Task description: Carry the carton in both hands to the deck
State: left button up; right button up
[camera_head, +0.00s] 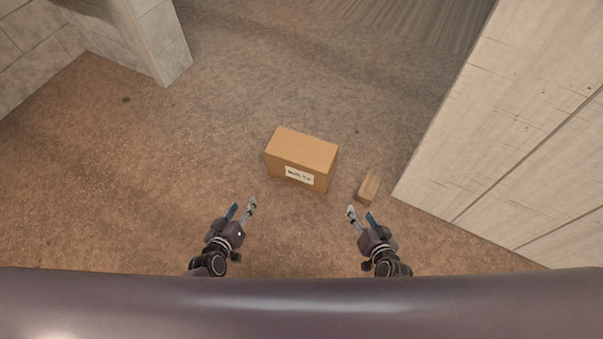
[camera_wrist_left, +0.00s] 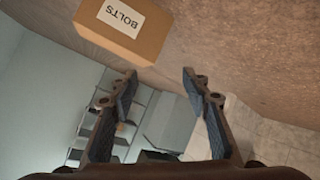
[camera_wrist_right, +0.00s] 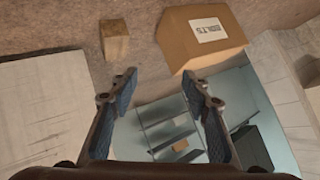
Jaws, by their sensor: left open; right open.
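The carton (camera_head: 302,152) is a brown box with a white label; it sits on the brown floor ahead of my grippers. The label reads BOLTS in the left wrist view, where the carton (camera_wrist_left: 140,40) is at the upper left. In the right wrist view the carton (camera_wrist_right: 178,48) is at the upper right. My left gripper (camera_head: 242,207) is open and empty, short of the carton and to its left. My right gripper (camera_head: 360,214) is open and empty, short of the carton and to its right. Neither touches it. I cannot tell which surface is the deck.
A small brown block (camera_head: 369,186) lies on the floor just right of the carton. A pale panelled wall (camera_head: 520,130) stands at the right, and a grey block pillar (camera_head: 150,40) at the upper left. A grey ribbed surface (camera_head: 410,20) lies at the top. The floor left of the carton is clear.

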pick_arm(q)
jog(key=w+f+n+t+y+b, duration=0.15)
jog(key=w+n+b, duration=0.35)
jog(key=b, duration=0.5)
jog(key=w+f+n+t+h+b, duration=0.1)
jog(key=w+f+n+t+b, duration=0.15)
jog(key=w+b, duration=0.6)
pick_arm(e)
jog(key=w+d+f+m+t+h+b, duration=0.1)
jog(key=w+f+m+t, duration=0.1)
jog(key=w+f+m, duration=0.3)
jog(key=w+m+t+h+b, duration=0.1)
jog(key=w+m+t, duration=0.1)
jog(key=w, duration=0.6)
pick_arm(q)
notch_tip(320, 180, down, 12)
jog(key=w+n+y+b, duration=0.1)
jog(key=n+b, duration=0.5)
jog(key=b, duration=1.3)
jog(key=shift+d+r+n+g+y, duration=0.25)
jog(key=shift+d+n+g+y, duration=0.05)
jog(key=shift+d+n+y, duration=0.1)
pick_arm(e)
jog(key=w+a+f+m, duration=0.2)
jog(key=w+f+m, duration=0.2)
jog(key=f+m, duration=0.3)
jog(key=shift+f, duration=0.85)
pick_arm(q)
jog(key=shift+w, duration=0.1)
